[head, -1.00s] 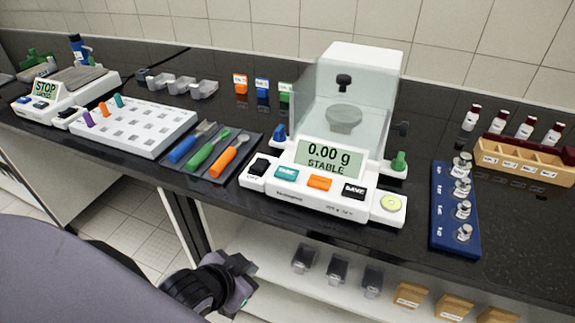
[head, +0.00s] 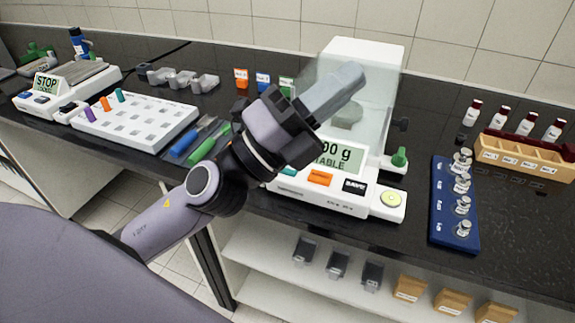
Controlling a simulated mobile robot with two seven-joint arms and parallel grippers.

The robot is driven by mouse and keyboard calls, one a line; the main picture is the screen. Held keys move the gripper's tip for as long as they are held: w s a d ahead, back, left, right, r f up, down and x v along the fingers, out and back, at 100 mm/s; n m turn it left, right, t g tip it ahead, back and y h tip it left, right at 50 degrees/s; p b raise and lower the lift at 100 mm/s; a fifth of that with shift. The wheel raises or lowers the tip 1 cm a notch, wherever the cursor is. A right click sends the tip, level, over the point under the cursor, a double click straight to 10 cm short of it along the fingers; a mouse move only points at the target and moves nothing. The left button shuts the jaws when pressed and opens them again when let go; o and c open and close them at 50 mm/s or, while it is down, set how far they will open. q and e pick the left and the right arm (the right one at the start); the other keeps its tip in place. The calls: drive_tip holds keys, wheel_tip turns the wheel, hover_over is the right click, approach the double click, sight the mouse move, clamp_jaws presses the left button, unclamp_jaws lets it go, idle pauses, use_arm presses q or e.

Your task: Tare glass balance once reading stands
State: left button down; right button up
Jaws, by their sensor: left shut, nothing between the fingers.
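The glass balance (head: 378,205) stands on the black bench with its clear draft shield (head: 375,90) behind the display. Its display (head: 340,158) is partly covered by my left gripper; "00 g" and part of "STABLE" still show. The orange key (head: 320,178) and the black SAVE key (head: 354,187) are visible. Only an edge of the teal key (head: 288,170) shows, and the key left of it is hidden. My left gripper (head: 340,92) is shut and empty, in front of the glass shield in this view and above the keys. Contact with the glass cannot be told. My right gripper is not in view.
A second balance (head: 65,85) reading STOP stands at the far left, near a white rack (head: 135,128). Coloured spatulas (head: 185,145) lie partly behind my arm. A blue weight holder (head: 453,225) and a tan vial box (head: 525,160) stand right.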

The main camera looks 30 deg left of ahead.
use_arm(q)
drive_tip(key=s+d+f+m+g+h, duration=0.3)
drive_tip(key=d+m+g, duration=0.3)
drive_tip(key=m+g, duration=0.8)
wheel_tip(320, 180, down, 5)
drive_tip(key=w+a+m+y, duration=0.1)
drive_tip(key=w+m+y, duration=0.1)
drive_tip(key=m+y, duration=0.35)
drive_tip(key=w+a+f+t+y, duration=0.1)
drive_tip(key=w+a+y, duration=0.3)
drive_tip(key=a, duration=0.4)
drive_tip(key=w+a+f+t+y, duration=0.1)
drive_tip(key=w+a+t+y, duration=0.1)
drive_tip(key=w+a+y, duration=0.2)
drive_tip(key=a+y, duration=0.2)
drive_tip(key=a, duration=0.2)
drive_tip(key=shift+f+t+y, duration=0.2)
drive_tip(key=shift+t+y, duration=0.15)
drive_tip(key=shift+t, duration=0.05)
drive_tip(key=shift+s+f, duration=0.1)
drive_tip(key=b, duration=0.4)
hover_over(284, 170)
wheel_tip(284, 170, down, 8)
drive_tip(key=shift+r, duration=0.2)
drive_tip(key=shift+f+b, duration=0.55)
drive_tip(key=shift+b, duration=0.35)
